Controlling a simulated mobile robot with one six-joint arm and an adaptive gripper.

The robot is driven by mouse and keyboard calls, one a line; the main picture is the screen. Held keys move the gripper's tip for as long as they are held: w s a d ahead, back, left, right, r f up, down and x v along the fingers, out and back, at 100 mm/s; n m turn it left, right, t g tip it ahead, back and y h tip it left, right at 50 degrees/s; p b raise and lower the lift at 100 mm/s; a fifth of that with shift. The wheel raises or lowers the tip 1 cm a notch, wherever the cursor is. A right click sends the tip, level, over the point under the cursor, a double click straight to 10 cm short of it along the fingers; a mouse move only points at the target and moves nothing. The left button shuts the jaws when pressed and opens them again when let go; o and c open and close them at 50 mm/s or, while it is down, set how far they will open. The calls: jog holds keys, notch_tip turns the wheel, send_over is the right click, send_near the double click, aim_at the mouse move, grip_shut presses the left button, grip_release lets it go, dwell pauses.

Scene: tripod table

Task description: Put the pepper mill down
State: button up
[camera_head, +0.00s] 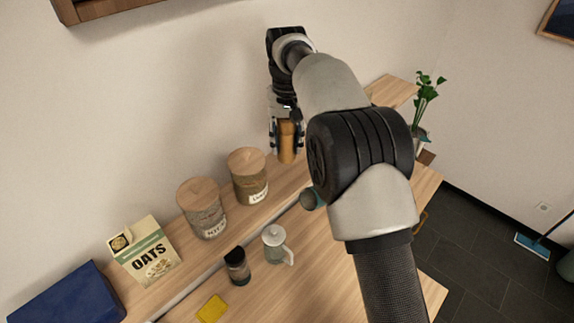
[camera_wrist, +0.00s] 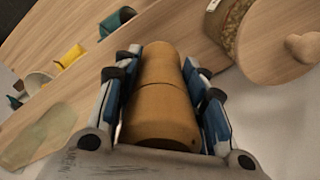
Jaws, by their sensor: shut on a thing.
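The pepper mill (camera_head: 288,142) is a wooden, tan-orange cylinder. My gripper (camera_head: 287,132) is shut on it near the wall, at the back of the wooden counter (camera_head: 335,262). In the wrist view the mill (camera_wrist: 160,105) lies between the two blue-padded fingers of my gripper (camera_wrist: 162,88), with a seam around its body. Its far end points toward the wooden surface in that view. I cannot tell whether its base touches the counter.
Two wooden-lidded jars (camera_head: 203,212) (camera_head: 249,178) stand left of the mill. An oats box (camera_head: 146,252), a dark-lidded shaker (camera_head: 237,267), a white-lidded jug (camera_head: 275,243), a yellow sponge (camera_head: 212,309) and a blue box (camera_head: 68,296) are further left and forward. A plant (camera_head: 424,100) is right.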

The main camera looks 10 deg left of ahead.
aim_at(287, 124)
jog(key=shift+f, duration=3.5)
jog(key=shift+f, duration=0.1)
jog(key=o, duration=1.2)
notch_tip(287, 124, up, 12)
jog(key=shift+r+p, duration=0.1)
jog(key=shift+p, duration=0.55)
